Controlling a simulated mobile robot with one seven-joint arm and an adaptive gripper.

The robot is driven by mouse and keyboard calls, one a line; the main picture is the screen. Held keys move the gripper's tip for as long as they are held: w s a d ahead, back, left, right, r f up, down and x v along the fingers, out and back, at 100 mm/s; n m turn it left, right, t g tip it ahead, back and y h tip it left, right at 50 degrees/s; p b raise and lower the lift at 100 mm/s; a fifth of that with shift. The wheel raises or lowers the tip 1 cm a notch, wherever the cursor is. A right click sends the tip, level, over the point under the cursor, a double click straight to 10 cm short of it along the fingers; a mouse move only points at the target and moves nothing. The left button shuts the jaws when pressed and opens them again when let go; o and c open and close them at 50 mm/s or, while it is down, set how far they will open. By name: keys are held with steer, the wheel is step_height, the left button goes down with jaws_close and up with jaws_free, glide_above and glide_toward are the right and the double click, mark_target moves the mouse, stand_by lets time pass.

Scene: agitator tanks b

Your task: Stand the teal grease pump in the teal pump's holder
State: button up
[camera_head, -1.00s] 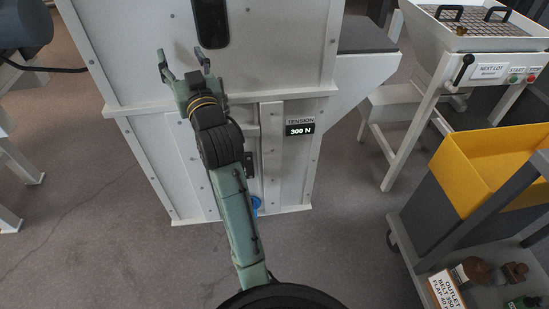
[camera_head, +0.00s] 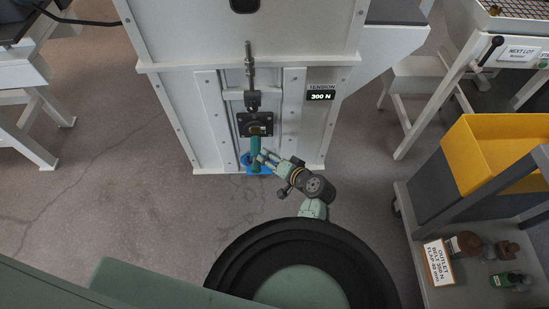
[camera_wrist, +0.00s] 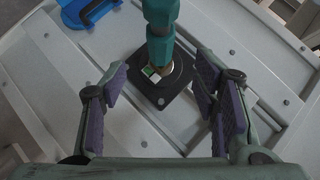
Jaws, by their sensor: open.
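The teal grease pump (camera_head: 255,147) sticks out from a black square flange (camera_head: 256,123) on the white machine's front. In the wrist view the teal pump (camera_wrist: 160,28) runs down from the top edge to the black flange (camera_wrist: 163,84), with a small green and white mark at its end. My gripper (camera_head: 264,158) is close beside the pump's lower part. In the wrist view my open gripper (camera_wrist: 160,76) has one purple-padded finger on each side, apart from the pump, with nothing held. I cannot pick out the teal pump's holder.
A blue object (camera_head: 257,167) lies low by the machine, beside the pump in the wrist view (camera_wrist: 84,10). A threaded rod (camera_head: 249,62) stands above the flange. At right, a trolley (camera_head: 443,297) carries a yellow bin (camera_head: 492,160), brown parts and a green item (camera_head: 508,280).

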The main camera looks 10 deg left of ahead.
mark_target(258, 152)
steer(key=x, duration=1)
jaws_close()
steer(key=c, duration=0.7)
jaws_free()
jaws_close()
steer(key=shift+s+d, duration=0.2)
steer(key=shift+s, duration=0.4)
